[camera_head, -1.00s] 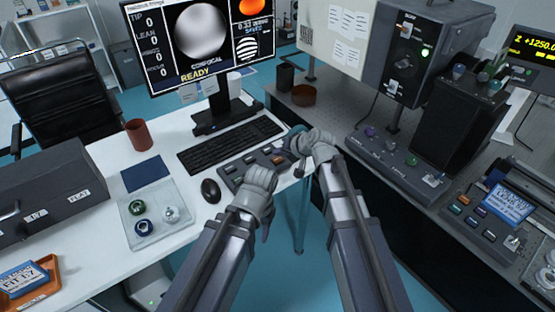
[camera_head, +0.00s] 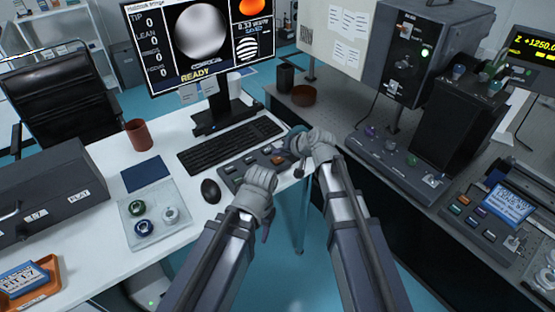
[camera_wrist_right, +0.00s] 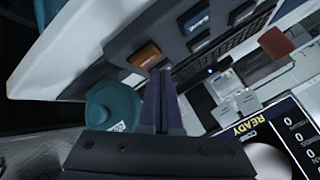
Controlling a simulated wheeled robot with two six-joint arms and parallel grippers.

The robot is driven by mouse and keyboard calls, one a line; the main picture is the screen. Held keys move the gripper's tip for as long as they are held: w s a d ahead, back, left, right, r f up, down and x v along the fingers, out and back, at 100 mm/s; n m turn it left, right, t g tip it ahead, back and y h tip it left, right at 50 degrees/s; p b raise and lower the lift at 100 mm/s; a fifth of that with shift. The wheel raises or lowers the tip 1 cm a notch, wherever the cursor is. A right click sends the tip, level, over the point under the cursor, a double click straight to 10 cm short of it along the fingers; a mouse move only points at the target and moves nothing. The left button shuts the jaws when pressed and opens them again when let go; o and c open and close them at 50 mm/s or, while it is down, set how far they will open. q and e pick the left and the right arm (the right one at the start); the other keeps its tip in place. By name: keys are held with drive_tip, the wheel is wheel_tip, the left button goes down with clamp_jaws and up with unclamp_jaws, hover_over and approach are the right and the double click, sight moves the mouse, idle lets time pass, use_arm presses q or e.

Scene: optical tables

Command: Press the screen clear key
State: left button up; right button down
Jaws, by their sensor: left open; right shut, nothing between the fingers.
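The key panel (camera_head: 252,168) is a grey console in front of the keyboard at the desk's right edge. It has several dark keys and an orange key (camera_head: 278,159), which also shows in the right wrist view (camera_wrist_right: 145,55). The key labels are too small to read, so I cannot tell which is the screen clear key. My right gripper (camera_head: 292,150) is shut and empty at the panel's right end. In the right wrist view its fingertips (camera_wrist_right: 160,75) are close to the orange key; contact is unclear. My left gripper (camera_head: 262,175) is open, near the panel's front edge.
The monitor (camera_head: 205,45) reads READY and stands behind the keyboard (camera_head: 230,145). A mouse (camera_head: 210,191) lies left of the panel. A teal round object (camera_wrist_right: 113,105) is beside the right fingers. A second console (camera_head: 480,215) sits on the right-hand table.

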sight(279, 162)
drive_tip(key=shift+f, duration=0.15)
idle(0.3)
drive_tip(key=shift+f+b, duration=0.25)
drive_tip(key=shift+b, duration=0.2)
drive_tip(key=shift+f+b, duration=0.4)
drive_tip(key=shift+f, duration=0.05)
idle(0.4)
drive_tip(key=shift+r, duration=0.1)
drive_tip(key=shift+r+p, duration=0.8)
drive_tip(key=shift+p, duration=0.05)
wheel_tip(279, 162, up, 5)
drive_tip(key=p, duration=0.5)
